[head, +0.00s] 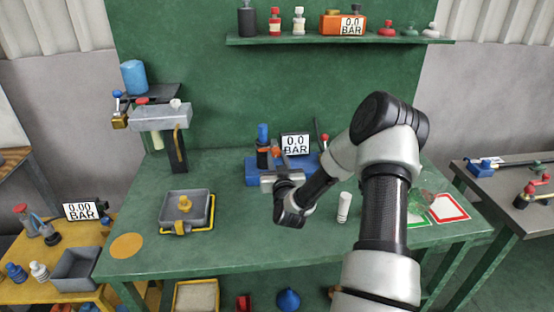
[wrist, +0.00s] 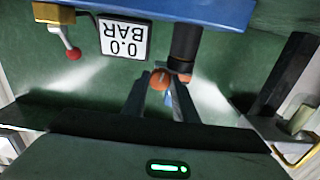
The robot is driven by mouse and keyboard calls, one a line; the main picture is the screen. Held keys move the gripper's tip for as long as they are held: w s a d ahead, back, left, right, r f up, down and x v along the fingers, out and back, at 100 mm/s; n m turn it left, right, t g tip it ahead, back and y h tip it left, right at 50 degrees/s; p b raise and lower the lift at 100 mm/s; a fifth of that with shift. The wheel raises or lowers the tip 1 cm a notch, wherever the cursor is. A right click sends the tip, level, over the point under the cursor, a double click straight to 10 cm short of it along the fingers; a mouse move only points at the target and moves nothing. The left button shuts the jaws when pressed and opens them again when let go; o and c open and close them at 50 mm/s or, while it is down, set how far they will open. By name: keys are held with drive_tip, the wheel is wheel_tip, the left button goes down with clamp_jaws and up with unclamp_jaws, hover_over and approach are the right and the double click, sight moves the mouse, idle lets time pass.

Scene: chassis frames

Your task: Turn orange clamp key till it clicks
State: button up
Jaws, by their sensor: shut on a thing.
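The orange clamp key (head: 268,150) sits on the blue fixture (head: 252,172) at the back middle of the green bench. In the wrist view, which is upside down, the orange key (wrist: 159,80) shows between the fingertips. My gripper (wrist: 162,82) is shut on it; in the head view my gripper (head: 271,163) reaches the fixture from the front. The fingers and wrist hide part of the key and fixture. A dark cylinder with a blue top (head: 263,134) stands beside the key. A display reading 0.0 BAR (head: 295,144) stands just to its right.
A red-knobbed lever (head: 324,138) rises at the fixture's right. A white bottle (head: 344,206) stands near my arm. A grey tray (head: 186,208) and a press-like stand (head: 165,118) are at left. The front middle of the bench is clear.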

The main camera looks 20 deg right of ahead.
drive_tip(key=shift+f+m, duration=0.15)
drive_tip(key=shift+m, duration=0.15)
drive_tip(key=m+b, duration=0.2)
drive_tip(key=shift+b, duration=0.35)
drive_tip(key=m+b, duration=0.3)
drive_tip(key=shift+m, duration=0.3)
drive_tip(key=m+b, duration=0.3)
drive_tip(key=m, duration=0.2)
drive_tip(key=shift+b, duration=0.3)
drive_tip(key=o, duration=1.1)
drive_tip(key=shift+s, duration=0.15)
